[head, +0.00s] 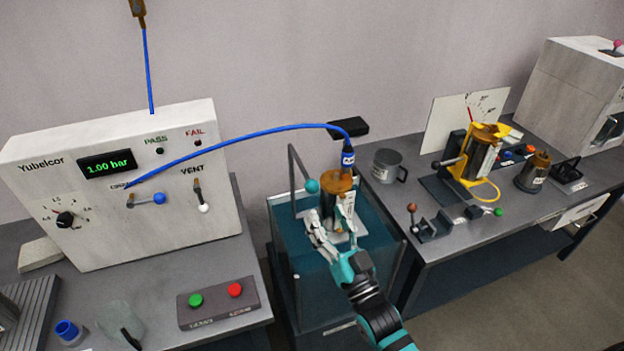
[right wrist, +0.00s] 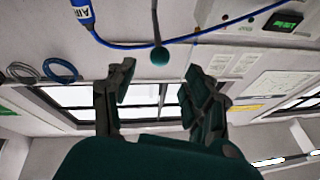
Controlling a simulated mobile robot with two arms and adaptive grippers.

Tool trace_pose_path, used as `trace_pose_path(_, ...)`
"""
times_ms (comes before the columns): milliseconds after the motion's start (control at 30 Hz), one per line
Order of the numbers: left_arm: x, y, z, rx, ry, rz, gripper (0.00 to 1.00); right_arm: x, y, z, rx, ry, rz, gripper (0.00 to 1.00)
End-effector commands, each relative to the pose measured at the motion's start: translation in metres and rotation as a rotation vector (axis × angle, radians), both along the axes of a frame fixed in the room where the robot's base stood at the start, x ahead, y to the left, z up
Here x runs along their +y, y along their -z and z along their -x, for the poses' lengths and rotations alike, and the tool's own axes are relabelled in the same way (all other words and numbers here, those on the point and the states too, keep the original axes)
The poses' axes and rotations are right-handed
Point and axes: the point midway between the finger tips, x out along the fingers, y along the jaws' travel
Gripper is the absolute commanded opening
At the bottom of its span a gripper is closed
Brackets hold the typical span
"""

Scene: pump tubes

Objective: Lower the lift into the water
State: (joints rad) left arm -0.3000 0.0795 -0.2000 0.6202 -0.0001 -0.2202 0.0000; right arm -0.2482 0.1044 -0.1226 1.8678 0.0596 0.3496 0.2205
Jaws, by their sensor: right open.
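The water tank (head: 285,213) stands between the two benches, with clear walls and teal water. The lift's bent grey lever (head: 296,165) rises at its back left and ends in a teal ball knob (head: 312,186). The knob also shows in the right wrist view (right wrist: 160,56), beyond and between the fingertips. A brass-coloured pump tube (head: 335,186) stands upright on the lift at the tank's top, with the blue air hose's connector (head: 348,158) on it. My right gripper (head: 322,222) is open and empty, just below the knob and in front of the tube, apart from the knob.
The blue hose (head: 235,137) arches from the test panel (head: 120,185), which reads 1.00 bar, to the tube. A button box (head: 218,302) sits on the left bench. A metal mug (head: 388,166) and yellow clamp stand (head: 480,155) stand on the right bench.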

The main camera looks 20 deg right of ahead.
Motion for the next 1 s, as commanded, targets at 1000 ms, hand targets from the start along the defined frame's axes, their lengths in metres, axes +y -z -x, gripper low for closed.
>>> trace_pose_path(1000, 0.000, -0.026, 0.000, 0.000, 0.000, 0.000, 0.00, 0.011, -0.030, -0.075, 0.002, 0.000, 0.000, 0.29)
